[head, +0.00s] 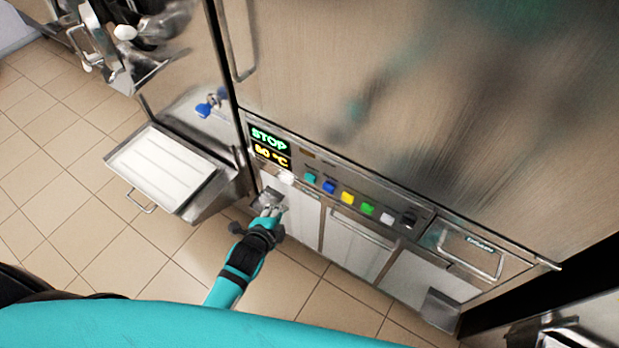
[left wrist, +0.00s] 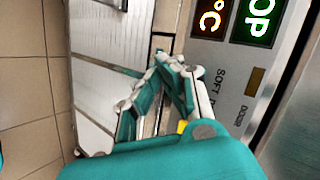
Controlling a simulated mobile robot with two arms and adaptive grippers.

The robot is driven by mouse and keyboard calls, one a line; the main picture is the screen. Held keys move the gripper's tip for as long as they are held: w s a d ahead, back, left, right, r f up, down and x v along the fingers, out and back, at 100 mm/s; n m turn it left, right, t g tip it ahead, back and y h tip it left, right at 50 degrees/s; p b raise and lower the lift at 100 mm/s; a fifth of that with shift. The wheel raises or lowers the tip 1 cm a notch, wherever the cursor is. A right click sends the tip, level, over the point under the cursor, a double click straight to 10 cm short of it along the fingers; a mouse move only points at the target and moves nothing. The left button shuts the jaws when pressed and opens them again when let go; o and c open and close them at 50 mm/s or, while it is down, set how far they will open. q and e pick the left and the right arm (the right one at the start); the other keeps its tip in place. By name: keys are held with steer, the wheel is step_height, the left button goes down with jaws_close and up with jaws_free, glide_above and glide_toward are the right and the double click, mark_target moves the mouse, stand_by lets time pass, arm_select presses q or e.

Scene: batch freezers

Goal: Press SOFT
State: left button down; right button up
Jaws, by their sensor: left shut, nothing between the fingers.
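The control panel (head: 335,181) runs across the front of the steel machine, with a lit display (head: 269,147) reading STOP and 80 °C. A row of buttons lies right of and below the display: whitish (head: 287,178), teal (head: 310,177), blue (head: 328,187), yellow (head: 347,197), green (head: 367,208) and white (head: 387,218). The SOFT label (left wrist: 222,78) is readable in the left wrist view; its button is not clear there behind my fingers. My left gripper (head: 270,210) is shut and empty, just below the panel's left end; it also shows in the left wrist view (left wrist: 172,62). My right gripper is not seen.
A white-topped tray (head: 160,163) juts out at the left machine, near my left arm. A blue tap (head: 205,106) is above it. A black knob (head: 408,219) ends the button row. Open tiled floor (head: 60,210) lies to the left.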

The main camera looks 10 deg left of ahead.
mark_target(310, 178)
arm_select(q)
steer(key=w+d+b, duration=0.3)
steer(key=w, duration=0.5)
steer(key=shift+w+b, duration=0.15)
steer(key=shift+b, duration=0.15)
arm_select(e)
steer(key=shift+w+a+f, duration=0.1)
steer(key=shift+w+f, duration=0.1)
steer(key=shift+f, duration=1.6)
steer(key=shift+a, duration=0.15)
arm_select(q)
steer(key=shift+w+d, duration=0.2)
steer(key=shift+w, duration=0.2)
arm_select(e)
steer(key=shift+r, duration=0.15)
